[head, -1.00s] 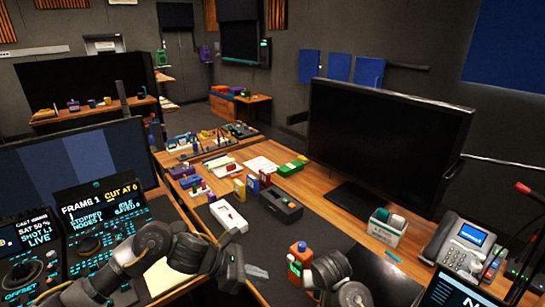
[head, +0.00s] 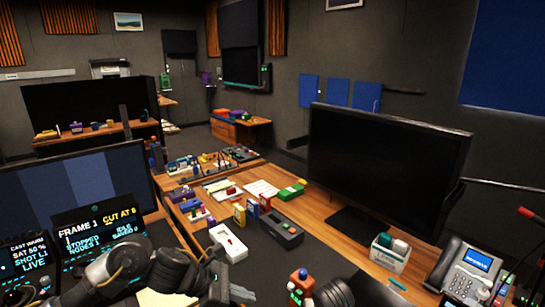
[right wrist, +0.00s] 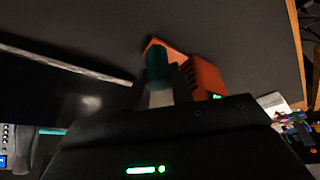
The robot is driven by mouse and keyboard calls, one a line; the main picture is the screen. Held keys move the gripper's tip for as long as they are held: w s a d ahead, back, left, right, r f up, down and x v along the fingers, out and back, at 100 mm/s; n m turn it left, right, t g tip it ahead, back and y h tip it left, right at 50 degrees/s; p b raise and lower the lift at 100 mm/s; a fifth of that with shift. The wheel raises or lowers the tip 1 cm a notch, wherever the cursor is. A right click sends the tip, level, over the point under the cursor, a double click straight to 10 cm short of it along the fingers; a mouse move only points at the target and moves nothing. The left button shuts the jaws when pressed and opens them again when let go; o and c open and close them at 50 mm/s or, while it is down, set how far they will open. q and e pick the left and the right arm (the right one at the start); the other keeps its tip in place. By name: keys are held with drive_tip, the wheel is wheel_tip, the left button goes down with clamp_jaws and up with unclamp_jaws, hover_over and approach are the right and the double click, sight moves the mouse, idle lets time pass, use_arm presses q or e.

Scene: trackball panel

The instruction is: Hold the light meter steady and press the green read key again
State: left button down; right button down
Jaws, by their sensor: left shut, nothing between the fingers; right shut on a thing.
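The light meter (head: 300,288) is orange with a dark rounded top and stands at the bottom edge of the head view. Its lower part is cut off there. My right gripper (right wrist: 160,95) is shut on it; in the right wrist view the orange body (right wrist: 207,76) shows beside the fingers, with a teal rounded part in front. My left gripper (head: 240,294) is shut and empty, to the left of the meter and apart from it. I cannot make out the green read key clearly.
A dark mat (head: 262,268) covers the near desk. A white tray (head: 228,242) and a dark box (head: 281,232) lie beyond the grippers. A large monitor (head: 385,165) stands at right, with a desk phone (head: 468,270) near it. Lit control screens (head: 95,228) stand at left.

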sight(299, 293)
drive_tip(key=c, duration=1.1)
unclamp_jaws()
drive_tip(key=shift+c, duration=0.2)
drive_tip(key=shift+r, duration=0.1)
drive_tip(key=v, duration=0.7)
drive_tip(key=shift+s+r, duration=0.1)
drive_tip(key=o, duration=0.3)
drive_tip(key=shift+r, duration=0.1)
